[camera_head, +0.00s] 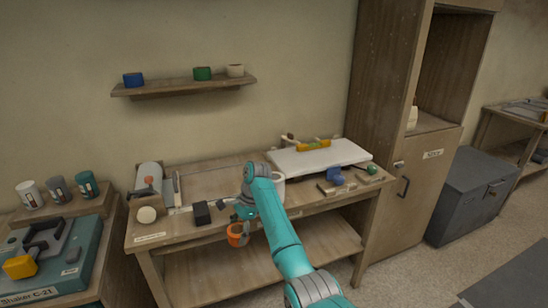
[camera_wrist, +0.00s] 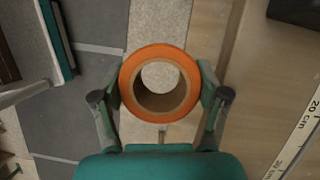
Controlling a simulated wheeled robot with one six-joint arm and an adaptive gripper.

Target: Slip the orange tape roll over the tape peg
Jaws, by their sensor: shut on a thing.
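The orange tape roll (camera_wrist: 128,90) is between the two fingers of my gripper (camera_wrist: 160,97) in the wrist view, its round opening facing the camera. The fingers press on it from both sides. Pale floor shows through its hole. In the head view the orange tape roll (camera_head: 234,236) hangs below my gripper (camera_head: 240,219), just at the front edge of the workbench (camera_head: 185,229). I cannot pick out the tape peg for sure in either view.
The bench carries a black block (camera_head: 202,213), a white board (camera_head: 318,158), a blue object (camera_head: 335,175) and a green ball (camera_head: 372,169). A wall shelf (camera_head: 185,88) holds blue, green and beige pieces. A ruler (camera_wrist: 297,140) lies on the bench top.

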